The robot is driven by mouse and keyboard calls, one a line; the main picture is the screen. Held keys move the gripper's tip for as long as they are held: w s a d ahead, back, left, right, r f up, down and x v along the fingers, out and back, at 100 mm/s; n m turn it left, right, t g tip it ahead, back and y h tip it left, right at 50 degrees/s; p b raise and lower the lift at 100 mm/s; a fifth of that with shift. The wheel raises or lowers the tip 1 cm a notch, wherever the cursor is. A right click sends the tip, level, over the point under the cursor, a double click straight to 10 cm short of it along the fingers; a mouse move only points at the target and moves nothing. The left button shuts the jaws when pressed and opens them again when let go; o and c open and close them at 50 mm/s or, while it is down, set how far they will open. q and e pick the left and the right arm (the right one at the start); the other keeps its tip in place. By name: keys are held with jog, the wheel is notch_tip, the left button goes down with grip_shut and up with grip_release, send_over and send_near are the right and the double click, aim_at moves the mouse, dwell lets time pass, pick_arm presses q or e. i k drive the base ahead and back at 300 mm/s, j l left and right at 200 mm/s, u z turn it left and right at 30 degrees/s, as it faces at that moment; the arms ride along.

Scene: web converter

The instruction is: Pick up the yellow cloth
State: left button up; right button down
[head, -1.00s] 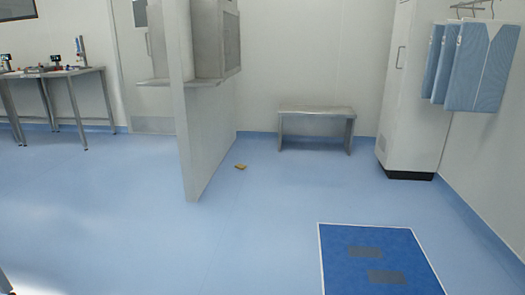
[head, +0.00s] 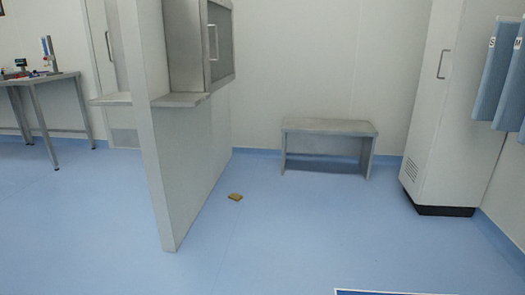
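A small yellow-brown cloth (head: 235,197) lies on the blue floor, to the right of the partition wall and in front of the metal bench. It looks folded or flat; its details are too small to tell. Neither of my grippers shows in the head view.
A white partition wall (head: 163,150) stands left of the cloth, with a metal pass-through cabinet (head: 200,50) on it. A grey bench (head: 328,128) stands at the back wall. A white locker (head: 455,110) is at the right. A blue mat (head: 395,292) edges in at the bottom. The floor before the cloth is clear.

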aim_at(236, 198)
jog(key=i, duration=3.5)
